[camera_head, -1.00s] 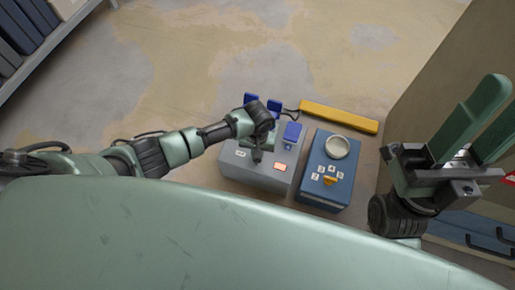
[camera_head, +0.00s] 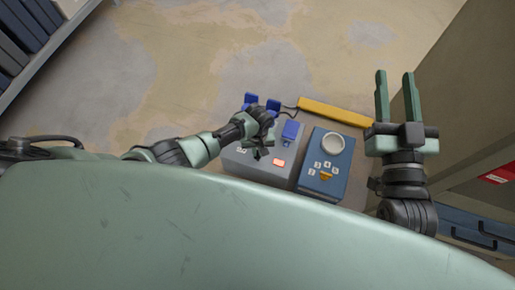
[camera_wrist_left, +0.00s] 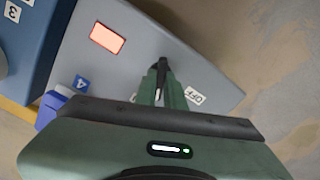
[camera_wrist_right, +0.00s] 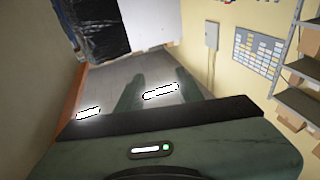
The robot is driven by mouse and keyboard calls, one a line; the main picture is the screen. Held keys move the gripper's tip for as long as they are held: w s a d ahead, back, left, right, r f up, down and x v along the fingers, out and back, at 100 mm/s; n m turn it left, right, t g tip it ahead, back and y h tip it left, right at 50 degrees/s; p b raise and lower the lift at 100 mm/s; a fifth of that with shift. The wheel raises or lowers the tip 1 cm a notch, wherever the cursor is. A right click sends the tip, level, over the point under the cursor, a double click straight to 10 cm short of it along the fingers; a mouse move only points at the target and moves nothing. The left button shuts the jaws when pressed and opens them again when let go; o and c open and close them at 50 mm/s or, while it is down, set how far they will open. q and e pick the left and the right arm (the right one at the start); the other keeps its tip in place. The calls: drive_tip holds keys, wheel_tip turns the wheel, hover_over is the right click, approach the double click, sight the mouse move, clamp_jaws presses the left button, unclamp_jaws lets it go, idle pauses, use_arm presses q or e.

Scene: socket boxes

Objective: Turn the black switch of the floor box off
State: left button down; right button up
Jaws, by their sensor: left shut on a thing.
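The grey floor box (camera_head: 238,159) stands on the floor in the middle of the head view, with blue lids and a lit red lamp (camera_head: 279,162). In the left wrist view its top (camera_wrist_left: 75,70) carries a black switch (camera_wrist_left: 162,64), the red lamp, a label "4" and a label "OFF" (camera_wrist_left: 194,95). My left gripper (camera_wrist_left: 166,85) is shut on the black switch, and its fingers hide the lower part. In the head view my left gripper (camera_head: 260,150) is over the box. My right gripper (camera_head: 397,88) is open and empty, off to the right.
A blue box (camera_head: 311,172) with a round white-rimmed part and numbered labels stands close right of the grey box. A yellow bar (camera_head: 335,111) lies behind them. A cabinet (camera_head: 462,85) is at the right. The floor behind is clear.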

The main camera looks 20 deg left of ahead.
use_arm(q)
drive_tip(key=n+p, duration=0.2)
drive_tip(key=n, duration=0.1)
drive_tip(key=shift+r, duration=0.1)
drive_tip(key=n+p, duration=0.2)
drive_tip(key=n, duration=0.3)
drive_tip(key=shift+n, duration=2.5)
use_arm(e)
drive_tip(key=s+d+f+g+h, duration=0.1)
drive_tip(key=s+d+f+g, duration=0.1)
drive_tip(key=s+f+g, duration=0.3)
drive_tip(key=s+d+f+g+h, duration=0.2)
drive_tip(key=f+g, duration=0.4)
drive_tip(key=f, duration=0.7)
drive_tip(key=shift+s+d+m+g+h, duration=0.35)
drive_tip(key=shift+s+d, duration=0.2)
drive_tip(key=shift+s, duration=0.8)
use_arm(q)
drive_tip(key=shift+a, duration=0.1)
drive_tip(key=c, duration=1.5)
unclamp_jaws()
use_arm(e)
drive_tip(key=shift+s, duration=0.1)
